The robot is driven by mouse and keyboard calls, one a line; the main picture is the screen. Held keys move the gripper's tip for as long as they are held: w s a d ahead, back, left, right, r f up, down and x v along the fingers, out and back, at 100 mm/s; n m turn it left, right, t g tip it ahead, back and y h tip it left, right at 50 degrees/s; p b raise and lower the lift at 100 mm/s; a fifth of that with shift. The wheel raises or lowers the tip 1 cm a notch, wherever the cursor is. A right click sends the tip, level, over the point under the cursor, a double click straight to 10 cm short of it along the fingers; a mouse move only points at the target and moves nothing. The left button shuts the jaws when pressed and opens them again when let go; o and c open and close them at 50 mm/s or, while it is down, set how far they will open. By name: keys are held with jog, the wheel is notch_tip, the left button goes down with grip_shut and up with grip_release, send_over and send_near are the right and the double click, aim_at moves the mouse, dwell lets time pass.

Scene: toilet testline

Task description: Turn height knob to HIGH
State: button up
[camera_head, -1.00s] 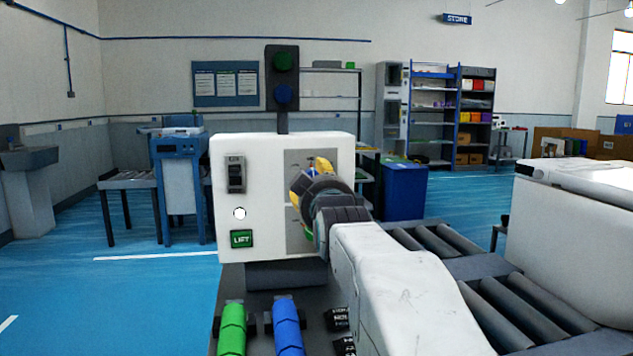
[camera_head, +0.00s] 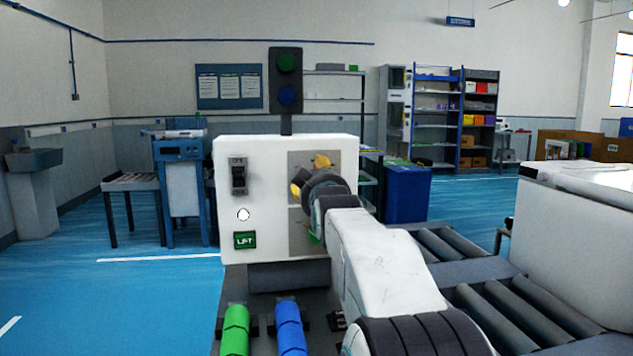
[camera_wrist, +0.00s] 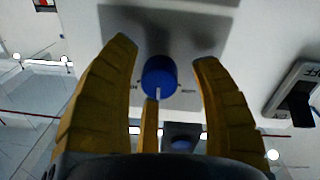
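The knob (camera_wrist: 159,77) is blue and round with a white pointer line, on a light panel plate. In the wrist view its line points down the picture, between two small labels that I cannot read clearly. My gripper (camera_wrist: 165,52) is open, with yellow fingers to the left and right of the knob. Gaps show on both sides, and a third, narrower finger shows just below it. In the head view my gripper (camera_head: 310,174) is at the grey plate (camera_head: 300,160) on the white control box (camera_head: 270,160), hiding the knob.
The box also bears a black rocker switch (camera_head: 238,176), a white round button (camera_head: 243,214) and a green LIFT label (camera_head: 245,240). Green (camera_head: 236,330) and blue (camera_head: 290,328) rollers lie below. A roller conveyor (camera_head: 500,290) is at the right. A signal post (camera_head: 286,85) rises behind.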

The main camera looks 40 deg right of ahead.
grip_shut()
dwell(0.3)
jog(key=shift+m+b, duration=0.3)
jog(key=shift+f+m+b, duration=0.15)
jog(key=shift+m+b, duration=0.5)
jog(key=shift+m, duration=0.15)
jog(key=shift+m+b, duration=0.45)
jog(key=shift+m, duration=1.45)
jog(key=shift+o, duration=0.2)
grip_release()
jog(key=shift+a, duration=0.1)
